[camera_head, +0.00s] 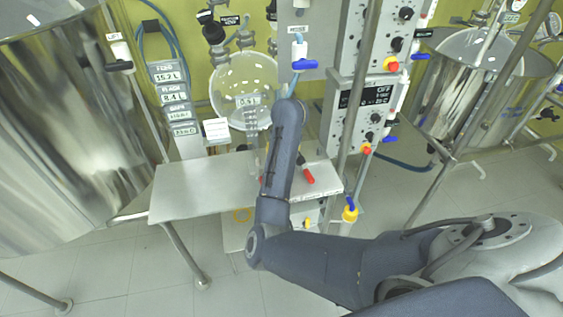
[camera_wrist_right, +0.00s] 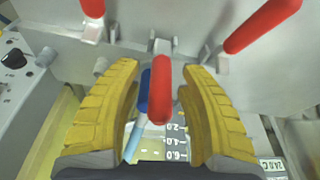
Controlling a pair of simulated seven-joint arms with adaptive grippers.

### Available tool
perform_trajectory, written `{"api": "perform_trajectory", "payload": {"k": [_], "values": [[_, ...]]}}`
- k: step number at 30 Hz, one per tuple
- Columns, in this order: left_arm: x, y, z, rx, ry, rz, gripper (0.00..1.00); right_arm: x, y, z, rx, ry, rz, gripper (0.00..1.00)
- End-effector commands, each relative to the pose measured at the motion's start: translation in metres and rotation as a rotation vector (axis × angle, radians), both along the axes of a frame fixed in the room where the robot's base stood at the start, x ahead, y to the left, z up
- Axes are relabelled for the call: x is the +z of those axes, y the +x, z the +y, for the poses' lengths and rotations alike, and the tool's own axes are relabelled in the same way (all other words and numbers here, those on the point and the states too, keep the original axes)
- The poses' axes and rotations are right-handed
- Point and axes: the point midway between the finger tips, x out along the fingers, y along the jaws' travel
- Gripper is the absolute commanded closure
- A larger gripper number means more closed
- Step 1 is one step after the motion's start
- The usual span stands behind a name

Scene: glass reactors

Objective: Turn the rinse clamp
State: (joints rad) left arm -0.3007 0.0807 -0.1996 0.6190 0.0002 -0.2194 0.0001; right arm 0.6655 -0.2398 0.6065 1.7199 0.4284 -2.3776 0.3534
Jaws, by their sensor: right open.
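My right gripper (camera_wrist_right: 162,72) is open in the right wrist view, with one yellow finger on each side of a red handle (camera_wrist_right: 160,92). A gap shows between the handle and both fingers. A blue handle (camera_wrist_right: 144,92) lies just behind the red one. I cannot read a label that tells which is the rinse clamp. Two more red handles stand beyond the fingers, at the upper left (camera_wrist_right: 93,7) and upper right (camera_wrist_right: 262,26). In the head view a red handle (camera_head: 307,175) shows beside my right arm, which hides the gripper. My left gripper is not in view.
A grey shelf (camera_head: 200,190) sits below a round glass vessel (camera_head: 242,85). A large steel vessel (camera_head: 60,130) stands at left, another (camera_head: 475,85) at back right. Control boxes (camera_head: 360,107) and upright poles stand close beside my right arm.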

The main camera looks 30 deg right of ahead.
Motion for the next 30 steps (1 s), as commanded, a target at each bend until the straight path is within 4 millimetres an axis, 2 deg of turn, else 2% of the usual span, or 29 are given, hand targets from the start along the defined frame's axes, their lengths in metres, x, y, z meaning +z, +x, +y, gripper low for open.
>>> {"api": "perform_trajectory", "payload": {"k": [1, 6, 15, 30], "values": [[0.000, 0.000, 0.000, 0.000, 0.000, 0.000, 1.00, 0.011, 0.002, 0.001, 0.000, 0.002, -0.005, 0.59], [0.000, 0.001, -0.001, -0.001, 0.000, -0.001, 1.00, 0.038, 0.001, 0.001, 0.000, 0.002, -0.004, 0.59], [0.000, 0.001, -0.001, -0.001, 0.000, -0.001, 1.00, 0.070, 0.001, 0.000, -0.001, 0.001, -0.003, 0.59], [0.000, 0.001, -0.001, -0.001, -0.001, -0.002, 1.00, 0.077, 0.000, 0.000, 0.001, 0.000, 0.001, 0.59]]}}
